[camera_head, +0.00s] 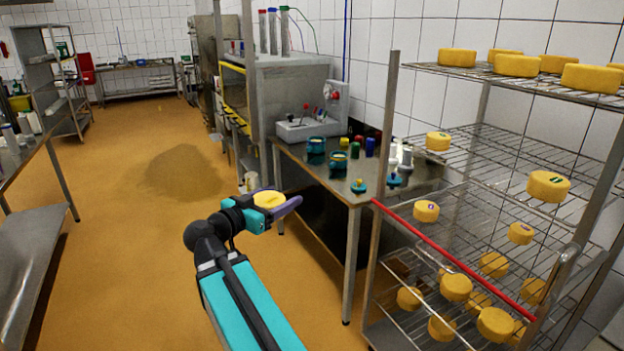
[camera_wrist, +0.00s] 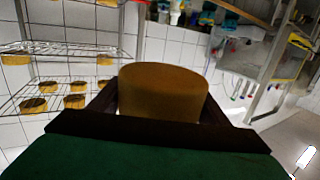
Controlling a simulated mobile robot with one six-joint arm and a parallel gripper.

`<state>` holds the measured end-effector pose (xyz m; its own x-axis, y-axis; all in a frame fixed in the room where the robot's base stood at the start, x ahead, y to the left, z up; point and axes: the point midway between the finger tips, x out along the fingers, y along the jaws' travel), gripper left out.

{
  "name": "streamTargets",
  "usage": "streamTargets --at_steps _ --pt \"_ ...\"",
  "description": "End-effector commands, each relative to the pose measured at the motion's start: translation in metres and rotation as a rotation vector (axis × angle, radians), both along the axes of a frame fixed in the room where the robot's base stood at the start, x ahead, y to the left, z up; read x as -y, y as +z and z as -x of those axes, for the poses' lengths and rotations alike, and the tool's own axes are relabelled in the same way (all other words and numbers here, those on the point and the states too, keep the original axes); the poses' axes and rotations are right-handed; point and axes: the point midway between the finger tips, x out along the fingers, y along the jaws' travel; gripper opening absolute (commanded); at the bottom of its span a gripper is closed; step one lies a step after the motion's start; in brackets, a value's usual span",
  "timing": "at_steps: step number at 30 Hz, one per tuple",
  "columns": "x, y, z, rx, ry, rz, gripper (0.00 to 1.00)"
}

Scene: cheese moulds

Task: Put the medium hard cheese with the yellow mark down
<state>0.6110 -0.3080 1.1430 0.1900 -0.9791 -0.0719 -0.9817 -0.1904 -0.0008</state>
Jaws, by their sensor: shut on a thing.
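My gripper (camera_head: 273,209) is shut on a round yellow cheese (camera_head: 269,198), held in the air over the floor left of the steel table. A paler yellow patch shows on its top, but I cannot read it clearly as a mark. In the wrist view the cheese (camera_wrist: 163,92) sits between the two dark fingers and looks brown in shadow. The wire rack (camera_head: 452,251) at the right holds several cheeses, among them one with a green mark (camera_head: 547,187) and one with a purple mark (camera_head: 427,211).
The steel table (camera_head: 338,190) carries teal containers (camera_head: 316,151), small coloured jars and two small teal items near its front edge. A red bar (camera_head: 450,258) crosses the rack's front. Another steel table (camera_head: 30,262) stands at the left. The floor between is open.

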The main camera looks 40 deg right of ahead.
Motion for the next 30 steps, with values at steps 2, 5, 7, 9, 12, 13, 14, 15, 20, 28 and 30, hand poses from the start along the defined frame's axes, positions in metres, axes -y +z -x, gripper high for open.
streamTargets --at_steps 2,5,7,9,12,13,14,15,20,28,30 --pt "-0.024 -0.006 -0.014 -0.004 0.037 0.002 0.48" --pt "-0.052 -0.018 -0.028 -0.004 0.082 0.003 0.48" --pt "-0.072 -0.026 -0.036 -0.004 0.112 0.005 0.48" --pt "-0.092 -0.034 -0.044 -0.003 0.143 0.006 0.48" --pt "-0.121 -0.046 -0.053 -0.003 0.186 0.007 0.48" --pt "-0.13 -0.049 -0.055 -0.001 0.2 0.008 0.48" --pt "-0.139 -0.052 -0.057 -0.002 0.213 0.009 0.48" --pt "-0.151 -0.057 -0.06 -0.002 0.232 0.01 0.48" --pt "-0.198 -0.075 -0.068 -0.001 0.304 0.013 0.48" --pt "-0.274 -0.104 -0.069 0.004 0.422 0.019 0.48" --pt "-0.287 -0.109 -0.068 0.005 0.444 0.021 0.48"
